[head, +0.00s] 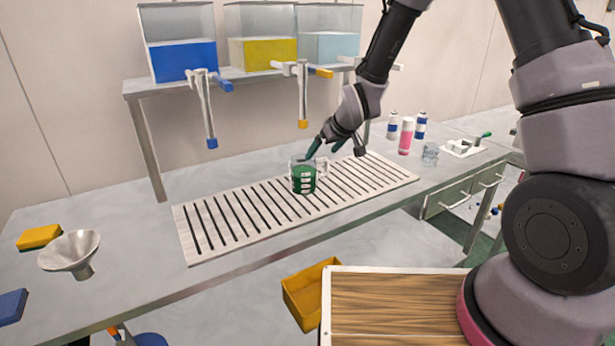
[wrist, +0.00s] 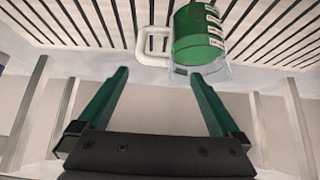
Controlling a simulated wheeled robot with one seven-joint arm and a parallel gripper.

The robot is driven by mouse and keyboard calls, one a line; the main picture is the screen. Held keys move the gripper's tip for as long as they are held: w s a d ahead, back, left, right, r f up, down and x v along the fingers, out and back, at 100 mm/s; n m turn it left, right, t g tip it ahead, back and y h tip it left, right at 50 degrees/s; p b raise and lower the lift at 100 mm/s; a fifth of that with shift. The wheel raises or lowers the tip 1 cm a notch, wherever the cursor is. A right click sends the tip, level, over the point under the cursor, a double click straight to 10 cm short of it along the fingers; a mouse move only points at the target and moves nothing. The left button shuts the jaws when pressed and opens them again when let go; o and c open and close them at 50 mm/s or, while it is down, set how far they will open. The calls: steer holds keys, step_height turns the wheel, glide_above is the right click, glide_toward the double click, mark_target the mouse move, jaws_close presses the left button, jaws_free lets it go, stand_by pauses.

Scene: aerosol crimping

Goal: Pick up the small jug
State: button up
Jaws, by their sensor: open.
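The small jug (head: 304,178) is a clear measuring jug with green liquid and white markings. It stands upright on the slatted drain grate, with its clear handle on the right in the head view. In the wrist view the jug (wrist: 196,38) is at the top, right of centre, with its handle to the left. My gripper (head: 322,150) is just above and behind the jug, tilted down toward it. Its green fingers (wrist: 158,88) are spread with nothing between them. The jug's handle lies beyond the fingertips in the wrist view. Contact cannot be told.
Tanks of blue, yellow and pale blue liquid stand on a shelf behind, with taps (head: 208,105) hanging over the grate (head: 222,245). A pink bottle (head: 406,136), other bottles and a glass (head: 430,154) stand right. A funnel (head: 70,252) and yellow sponge (head: 40,237) lie left.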

steer(key=x, duration=0.4)
steer(key=shift+w+f, duration=0.2)
jaws_close()
steer(key=shift+d, duration=0.1)
stand_by(1.1)
